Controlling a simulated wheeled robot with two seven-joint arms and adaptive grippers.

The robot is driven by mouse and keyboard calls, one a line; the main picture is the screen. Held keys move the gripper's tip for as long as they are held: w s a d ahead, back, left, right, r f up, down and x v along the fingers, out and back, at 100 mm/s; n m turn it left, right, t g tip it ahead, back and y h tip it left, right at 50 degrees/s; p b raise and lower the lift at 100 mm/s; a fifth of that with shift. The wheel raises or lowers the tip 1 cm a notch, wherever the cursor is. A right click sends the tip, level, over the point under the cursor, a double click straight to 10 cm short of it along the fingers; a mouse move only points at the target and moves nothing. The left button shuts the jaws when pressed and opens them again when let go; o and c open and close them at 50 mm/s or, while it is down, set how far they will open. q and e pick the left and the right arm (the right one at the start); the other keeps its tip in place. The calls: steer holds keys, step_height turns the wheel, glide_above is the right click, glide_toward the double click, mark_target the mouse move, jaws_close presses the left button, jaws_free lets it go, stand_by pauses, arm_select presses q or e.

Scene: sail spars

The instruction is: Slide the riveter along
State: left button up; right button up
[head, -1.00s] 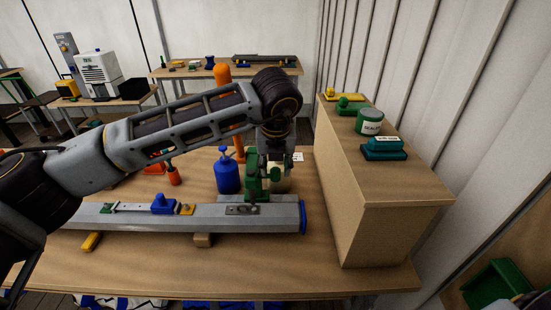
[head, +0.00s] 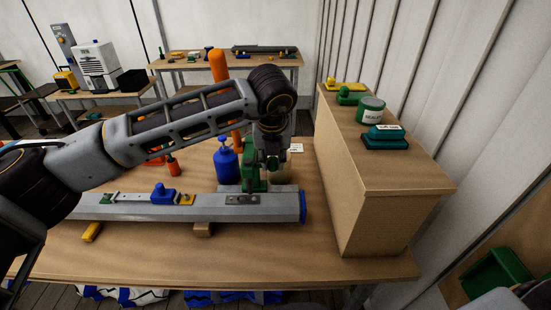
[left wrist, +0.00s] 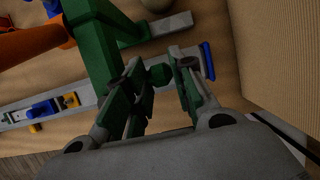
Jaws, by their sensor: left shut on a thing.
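The green riveter (head: 249,170) stands upright on a grey base at the right part of the spar (head: 130,212), a long grey bar with a blue end cap. My left gripper (head: 272,162) is at the riveter's right side in the head view, under my wrist. In the left wrist view, the riveter's green body (left wrist: 97,45) rises at upper left, and my left gripper (left wrist: 160,82) is shut on a green rounded part of it between the fingers. The exact contact is partly hidden. A dark plate with holes (head: 242,200) lies on the spar beside the riveter. My right gripper is out of view.
A blue bottle (head: 226,165) stands close left of the riveter. An orange post (head: 219,68) rises behind my arm. A tall wooden box (head: 390,220) bounds the right side. A blue slider (head: 163,195) sits on the spar's left part. The table front is mostly clear.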

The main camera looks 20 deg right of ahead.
mark_target(250, 160)
arm_select(q)
steer(key=shift+w+a+f+b, duration=0.1)
steer(key=shift+w+a+b, duration=0.15)
steer(key=shift+a+b, duration=0.4)
steer(key=shift+w+a+b, duration=0.2)
steer(key=shift+a, duration=0.7)
steer(key=shift+w+a+f+b, duration=0.1)
steer(key=shift+w+a+b, duration=0.15)
steer(key=shift+a+b, duration=0.4)
steer(key=shift+w+a, duration=0.1)
steer(key=shift+a, duration=0.55)
steer(key=o, duration=1)
steer(key=shift+r, duration=0.1)
steer(key=shift+o, duration=0.2)
steer(key=shift+w, duration=0.1)
steer(key=shift+a+r, duration=0.1)
steer(key=shift+r, duration=0.05)
steer(key=shift+v, duration=3.9)
steer(key=shift+r, duration=0.15)
